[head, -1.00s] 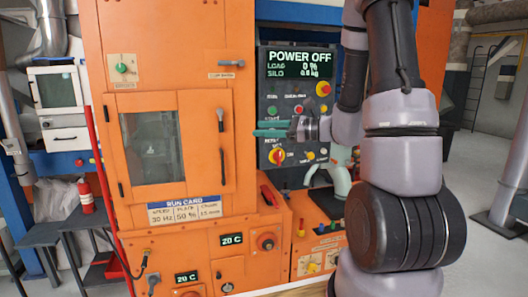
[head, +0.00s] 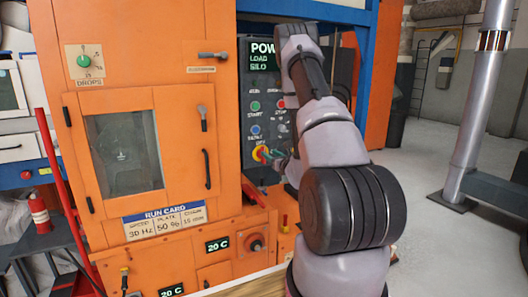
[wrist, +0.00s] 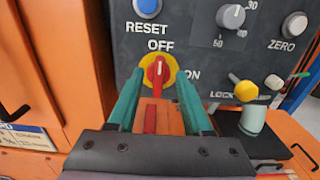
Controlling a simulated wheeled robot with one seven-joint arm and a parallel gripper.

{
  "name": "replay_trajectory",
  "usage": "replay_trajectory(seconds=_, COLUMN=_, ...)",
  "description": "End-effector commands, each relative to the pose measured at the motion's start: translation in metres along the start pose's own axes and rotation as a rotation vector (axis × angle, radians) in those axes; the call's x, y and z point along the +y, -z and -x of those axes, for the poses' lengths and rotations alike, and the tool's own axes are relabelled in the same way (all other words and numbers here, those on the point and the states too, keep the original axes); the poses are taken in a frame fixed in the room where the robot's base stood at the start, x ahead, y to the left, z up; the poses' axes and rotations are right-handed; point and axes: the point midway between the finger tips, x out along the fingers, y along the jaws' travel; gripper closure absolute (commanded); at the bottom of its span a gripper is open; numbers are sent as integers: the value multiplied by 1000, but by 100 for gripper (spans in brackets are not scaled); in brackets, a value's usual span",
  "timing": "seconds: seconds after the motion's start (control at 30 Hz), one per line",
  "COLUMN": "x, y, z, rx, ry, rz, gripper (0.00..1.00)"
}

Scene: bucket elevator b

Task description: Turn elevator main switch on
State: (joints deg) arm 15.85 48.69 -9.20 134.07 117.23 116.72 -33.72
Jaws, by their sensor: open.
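The main switch (wrist: 158,71) is a red rotary handle on a yellow disc on the dark control panel (wrist: 205,68). Its handle points up toward the OFF label, and ON is printed to its right. My gripper (wrist: 157,78) is open, with one teal finger on each side of the switch; I cannot tell whether either touches it. In the head view the switch (head: 260,154) shows at the panel's lower left, with my gripper (head: 274,160) right at it and partly hidden by my arm.
A blue RESET button (wrist: 147,7) is above the switch, with a grey dial (wrist: 231,16) and a ZERO button (wrist: 295,24) to the right. A yellow knob (wrist: 245,91) by LOCK is at lower right. The orange cabinet (head: 120,200) stands left of the panel.

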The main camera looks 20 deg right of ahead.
Motion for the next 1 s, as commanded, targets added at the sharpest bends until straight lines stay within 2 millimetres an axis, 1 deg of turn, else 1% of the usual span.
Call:
replay_trajectory(seconds=0.03, x=1, y=-1, z=-10, rx=-3, ry=-3, rz=3, gripper=50)
replay_trajectory(seconds=0.1, x=1, y=0, z=-23, rx=-2, ry=-3, rz=3, gripper=50)
replay_trajectory(seconds=0.2, x=0, y=0, z=-37, rx=-2, ry=-3, rz=2, gripper=50)
replay_trajectory(seconds=0.3, x=1, y=0, z=-47, rx=-1, ry=-2, rz=1, gripper=50)
replay_trajectory(seconds=0.43, x=1, y=0, z=-53, rx=0, ry=-2, rz=0, gripper=50)
replay_trajectory(seconds=0.67, x=1, y=0, z=-54, rx=0, ry=-2, rz=-1, gripper=50)
replay_trajectory(seconds=0.7, x=1, y=0, z=-54, rx=0, ry=-2, rz=-1, gripper=54)
replay_trajectory(seconds=0.77, x=1, y=0, z=-54, rx=0, ry=-2, rz=-1, gripper=77)
replay_trajectory(seconds=0.8, x=1, y=0, z=-54, rx=0, ry=-2, rz=-1, gripper=92)
replay_trajectory(seconds=0.83, x=1, y=0, z=-54, rx=0, ry=-2, rz=0, gripper=100)
replay_trajectory(seconds=1.0, x=1, y=0, z=-54, rx=1, ry=-2, rz=-1, gripper=100)
